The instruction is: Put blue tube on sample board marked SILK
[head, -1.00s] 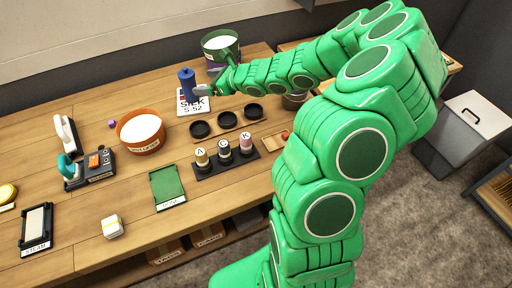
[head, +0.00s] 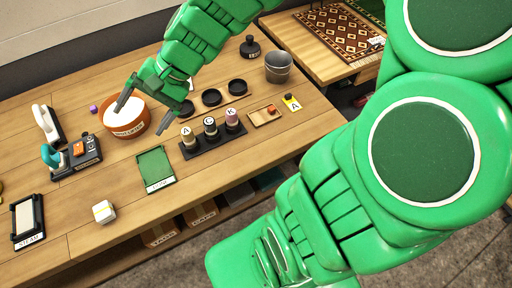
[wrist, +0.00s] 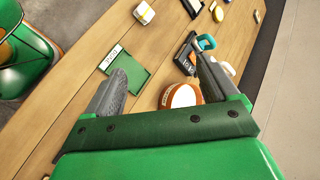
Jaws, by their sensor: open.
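My gripper (head: 137,123) is open and empty, with its fingers spread above the table around the orange bowl (head: 130,127) in the head view. In the wrist view my gripper (wrist: 160,68) also shows nothing between its fingers. The blue tube and the SILK board are not clearly visible now; my arm covers that part of the table in the head view. A second earlier, the tube stood upright at the SILK board, beside my gripper.
A black rack with several labelled bottles (head: 211,131), a green tray (head: 155,167) and black dishes (head: 211,97) stand nearby. A grey bucket (head: 279,67) is at the right. A white block (head: 104,212) sits near the front edge, with bare wood around it.

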